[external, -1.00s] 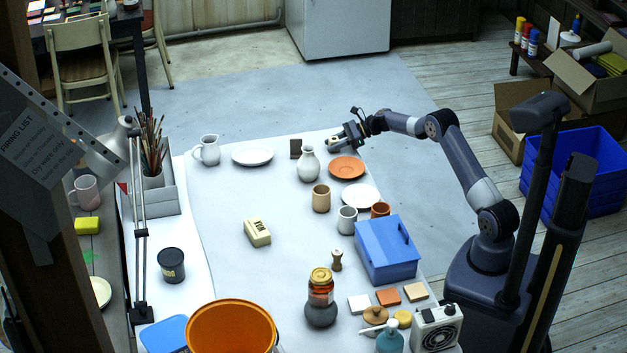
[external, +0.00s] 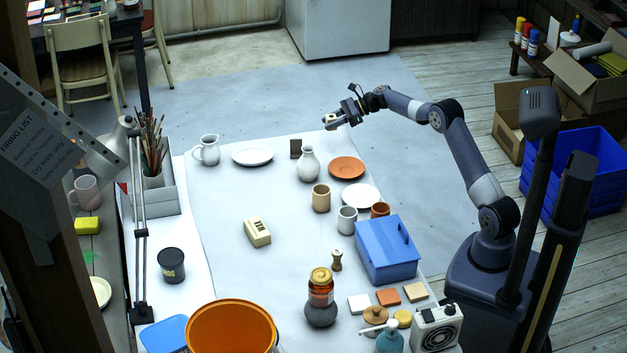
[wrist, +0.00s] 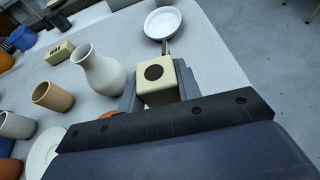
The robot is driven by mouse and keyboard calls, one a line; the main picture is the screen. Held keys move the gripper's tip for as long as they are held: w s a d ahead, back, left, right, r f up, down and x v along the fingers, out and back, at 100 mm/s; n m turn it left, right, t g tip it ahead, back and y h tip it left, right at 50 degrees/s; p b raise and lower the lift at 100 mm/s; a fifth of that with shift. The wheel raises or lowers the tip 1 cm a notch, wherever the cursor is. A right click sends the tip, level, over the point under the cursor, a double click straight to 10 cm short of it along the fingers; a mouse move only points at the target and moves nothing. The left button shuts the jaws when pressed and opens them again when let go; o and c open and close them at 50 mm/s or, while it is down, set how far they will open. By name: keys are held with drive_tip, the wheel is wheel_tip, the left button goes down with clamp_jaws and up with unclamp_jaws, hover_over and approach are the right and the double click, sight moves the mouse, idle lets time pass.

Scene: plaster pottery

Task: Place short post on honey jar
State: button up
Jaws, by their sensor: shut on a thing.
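My gripper (external: 335,121) is shut on the short post (wrist: 159,80), a cream block with a dark round mark on its top face. In the external view the post (external: 330,119) shows small between the jaws, in the air at the far right edge of the white table. The honey jar (external: 320,294) is amber with a yellow lid and stands upright near the front of the table, far from my gripper. A dark grey rounded pot (external: 321,314) shows directly below it; I cannot tell if the jar rests on it.
A white vase (external: 308,164), orange saucer (external: 347,167), tan cup (external: 321,198) and blue box (external: 388,250) stand between my gripper and the jar. A cream block (external: 257,232) lies mid-table. An orange bucket (external: 232,328) is left of the jar. The table's left-middle is mostly clear.

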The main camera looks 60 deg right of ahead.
drive_tip(key=s+a+r+n+g+y+p, duration=0.15)
drive_tip(key=a+r, duration=0.25)
drive_tip(key=a, duration=1.1)
drive_tip(key=s+a+r+n+g+y+p, duration=0.1)
drive_tip(key=s+a+r+n+g+p, duration=0.15)
drive_tip(key=a, duration=1.25)
drive_tip(key=s+a+r+n+g+y+p, duration=0.1)
drive_tip(key=s+a+r+p, duration=0.25)
drive_tip(key=a, duration=1.15)
wheel_tip(320, 180, up, 8)
drive_tip(key=f+n+g+p, duration=0.1)
drive_tip(key=n+g+p, duration=0.4)
hover_over(321, 274)
drive_tip(key=shift+y, duration=0.35)
wheel_tip(321, 274, down, 4)
drive_tip(key=shift+b, duration=0.35)
drive_tip(key=shift+f, duration=2.25)
